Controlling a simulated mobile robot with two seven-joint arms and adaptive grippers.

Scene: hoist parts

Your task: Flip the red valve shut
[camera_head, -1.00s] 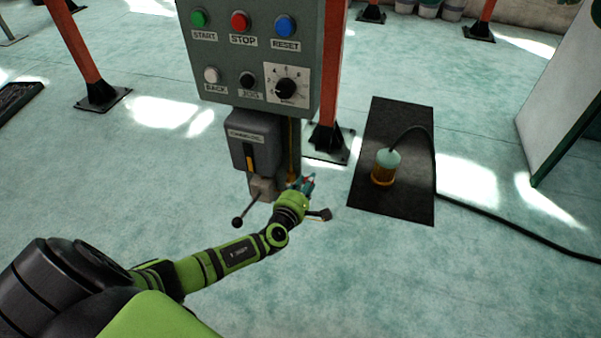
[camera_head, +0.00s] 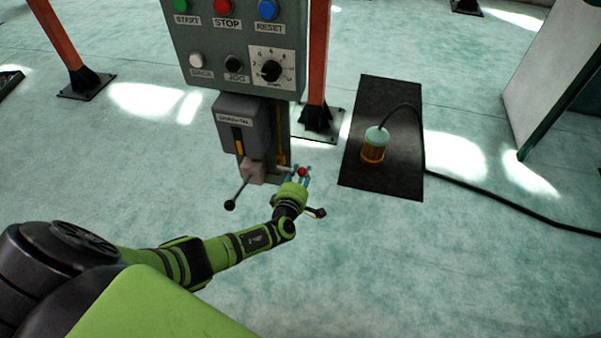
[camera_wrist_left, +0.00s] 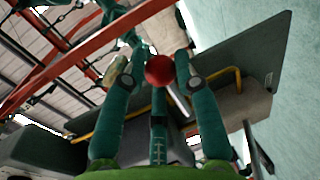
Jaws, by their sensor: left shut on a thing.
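The red valve (camera_head: 302,172) shows as a small red knob low on the right side of the control post, beside a yellow pipe (camera_head: 282,150). In the left wrist view the red ball (camera_wrist_left: 159,70) sits between the fingertips, with a pale metal rod (camera_wrist_left: 178,100) running from it. My left gripper (camera_head: 301,177) is shut on the red knob. Its teal fingers (camera_wrist_left: 205,105) stand on either side of the ball. The fingers partly hide the valve's body and lever. My right gripper is in no view.
The control panel (camera_head: 240,83) with buttons and a dial stands above the valve. A black-knobbed lever (camera_head: 230,204) sticks out from the post to the left. A black mat (camera_head: 398,100) with a teal and amber lamp (camera_head: 374,145) lies to the right. The floor in front is clear.

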